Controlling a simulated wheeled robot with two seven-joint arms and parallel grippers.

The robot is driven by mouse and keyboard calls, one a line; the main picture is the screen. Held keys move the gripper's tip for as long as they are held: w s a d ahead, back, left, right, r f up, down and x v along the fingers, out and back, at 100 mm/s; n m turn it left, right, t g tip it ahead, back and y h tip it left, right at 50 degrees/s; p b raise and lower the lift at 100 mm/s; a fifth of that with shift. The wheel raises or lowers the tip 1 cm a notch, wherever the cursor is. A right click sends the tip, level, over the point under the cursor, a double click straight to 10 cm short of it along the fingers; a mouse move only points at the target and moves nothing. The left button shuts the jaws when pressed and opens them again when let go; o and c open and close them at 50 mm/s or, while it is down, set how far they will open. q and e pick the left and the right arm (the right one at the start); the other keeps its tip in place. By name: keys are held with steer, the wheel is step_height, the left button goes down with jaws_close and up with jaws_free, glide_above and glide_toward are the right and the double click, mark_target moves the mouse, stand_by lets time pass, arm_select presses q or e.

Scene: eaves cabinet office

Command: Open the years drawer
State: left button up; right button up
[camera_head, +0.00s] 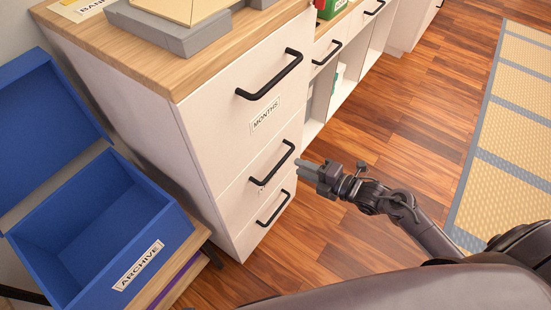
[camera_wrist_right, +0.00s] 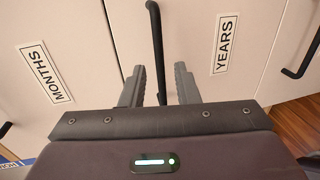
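The white cabinet has a stack of drawers, all flush and shut. The years drawer is the middle one, and its YEARS label (camera_wrist_right: 225,43) reads clearly in the wrist view. Its black bar handle (camera_head: 272,164) also shows in the right wrist view (camera_wrist_right: 156,45), lined up between my fingers. My right gripper (camera_head: 301,168) is open and empty, close to the right end of that handle. I cannot tell whether the fingertips reach around the bar. The MONTHS drawer (camera_head: 225,105) is directly above. My left gripper is not in view.
A blue ARCHIVE box (camera_head: 140,235) stands open at the left on a low wooden stand. The bottom drawer handle (camera_head: 273,208) lies below. A grey object (camera_head: 170,28) rests on the wooden top. Bare wood floor (camera_head: 350,240) and a mat (camera_head: 505,130) lie to the right.

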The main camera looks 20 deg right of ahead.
mark_target(283, 159)
steer(key=x, duration=0.7)
steer(key=shift+w+a+r, duration=0.1)
steer(key=shift+a, duration=0.1)
jaws_close()
